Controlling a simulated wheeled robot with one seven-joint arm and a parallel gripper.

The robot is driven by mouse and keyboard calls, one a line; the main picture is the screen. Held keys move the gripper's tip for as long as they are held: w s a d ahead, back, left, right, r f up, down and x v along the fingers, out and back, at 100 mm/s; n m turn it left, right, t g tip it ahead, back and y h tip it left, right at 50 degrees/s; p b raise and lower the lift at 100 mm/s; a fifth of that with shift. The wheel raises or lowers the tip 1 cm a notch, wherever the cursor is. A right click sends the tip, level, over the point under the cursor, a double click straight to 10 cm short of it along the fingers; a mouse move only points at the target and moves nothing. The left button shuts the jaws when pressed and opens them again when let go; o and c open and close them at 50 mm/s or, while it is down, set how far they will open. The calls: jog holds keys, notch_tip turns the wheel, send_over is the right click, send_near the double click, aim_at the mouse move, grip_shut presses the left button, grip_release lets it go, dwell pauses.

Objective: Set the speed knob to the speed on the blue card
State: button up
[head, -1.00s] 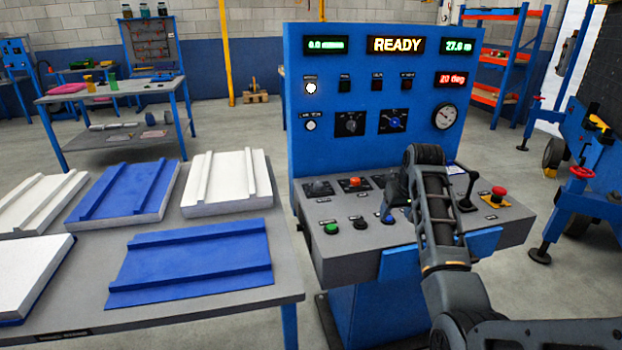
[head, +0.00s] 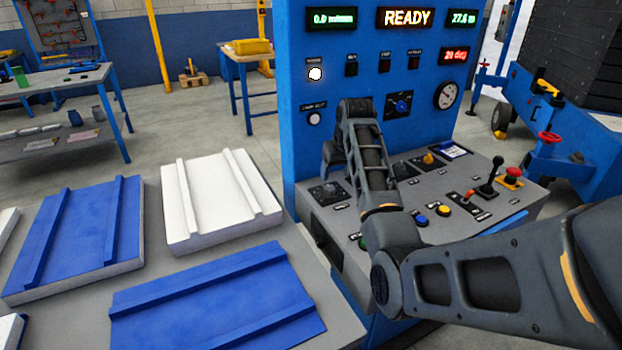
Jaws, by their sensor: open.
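The blue-edged card (head: 453,151) lies at the back of the sloped console; its writing is too small to read. A blue knob (head: 401,103) sits on the upright panel. On the console are a black knob (head: 325,192) at the left and a yellow knob (head: 428,159) near the card. Labels are unreadable, so I cannot tell which is the speed knob. My gripper (head: 333,158) is mostly hidden behind my arm, above the console's left part; its open fingertips and any contact are out of sight. The speed display (head: 332,18) reads about 0.0.
A joystick lever (head: 490,175) and a red emergency button (head: 513,173) stand at the console's right. Blue and yellow push buttons line its front. A table with blue (head: 215,305) and white panels (head: 220,200) is at the left. The display (head: 406,18) reads READY.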

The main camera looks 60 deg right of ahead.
aim_at(329, 187)
jog(key=shift+w+d+f, duration=0.15)
jog(key=shift+w+f, duration=0.3)
jog(key=shift+f, duration=0.1)
jog(key=x, duration=0.6)
jog(key=shift+f, duration=0.3)
jog(key=c, duration=1)
